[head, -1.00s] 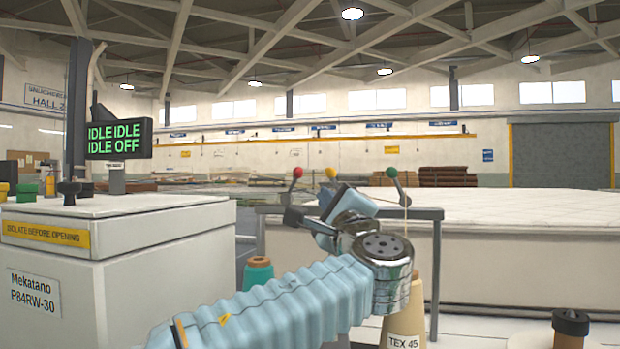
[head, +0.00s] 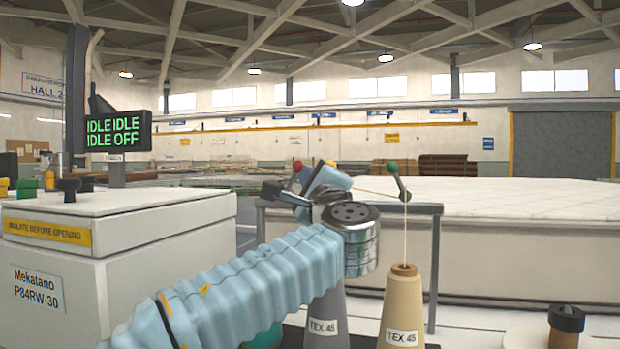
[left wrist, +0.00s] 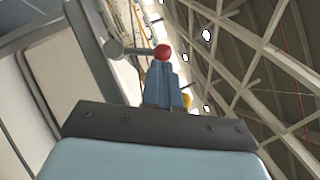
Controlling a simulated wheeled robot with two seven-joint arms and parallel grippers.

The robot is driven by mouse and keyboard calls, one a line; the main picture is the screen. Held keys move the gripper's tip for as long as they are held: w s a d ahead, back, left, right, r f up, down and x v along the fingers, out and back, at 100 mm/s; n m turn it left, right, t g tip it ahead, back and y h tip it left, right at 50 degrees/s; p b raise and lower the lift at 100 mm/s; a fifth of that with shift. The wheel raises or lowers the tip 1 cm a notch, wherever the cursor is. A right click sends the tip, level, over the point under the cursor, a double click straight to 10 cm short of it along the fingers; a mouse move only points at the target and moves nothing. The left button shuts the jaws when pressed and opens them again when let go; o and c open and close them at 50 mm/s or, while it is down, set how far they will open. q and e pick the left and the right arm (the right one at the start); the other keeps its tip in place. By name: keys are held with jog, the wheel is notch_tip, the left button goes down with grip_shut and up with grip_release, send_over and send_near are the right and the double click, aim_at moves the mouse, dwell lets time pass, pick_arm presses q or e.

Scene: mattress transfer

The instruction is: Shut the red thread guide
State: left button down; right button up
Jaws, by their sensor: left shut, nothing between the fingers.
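The red thread guide (head: 297,166) is a short lever with a red ball on top, on the grey rail at the centre of the head view. In the left wrist view its red ball (left wrist: 163,52) sits just beyond the fingertips, with its grey arm running left to a round pivot. My left gripper (head: 276,190) is shut and empty, close to the red guide, beside and below the ball. Its fingers (left wrist: 165,82) point at the ball; I cannot tell whether they touch. My arm hides the guide's base in the head view. My right gripper is out of view.
The yellow guide (head: 332,164) is mostly hidden behind my wrist. The green guide (head: 393,168) leans at right, with thread running to a tan cone (head: 403,305). A grey cone (head: 326,315) stands beside it. A white machine cabinet (head: 150,235) is at left, a mattress (head: 520,210) behind.

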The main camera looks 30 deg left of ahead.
pick_arm(q)
jog(key=shift+a+r+n, duration=0.15)
jog(key=shift+r+n, duration=0.1)
jog(key=shift+n, duration=0.25)
jog(key=shift+s+a+r+n+g+h+p, duration=0.15)
jog(key=shift+a+r+n+g+h+p, duration=0.2)
jog(key=shift+a+n+g+p, duration=0.3)
jog(key=shift+s+a+r+n+g+h+p, duration=0.1)
jog(key=shift+s+a+r+n+g+p, duration=0.1)
jog(key=shift+a+r+n+g+p, duration=0.45)
jog(key=shift+s+a+r+n+g+h+p, duration=0.15)
jog(key=shift+a+r+n+g+h+p, duration=0.15)
jog(key=shift+a+n+p, duration=0.55)
jog(key=shift+d, duration=0.1)
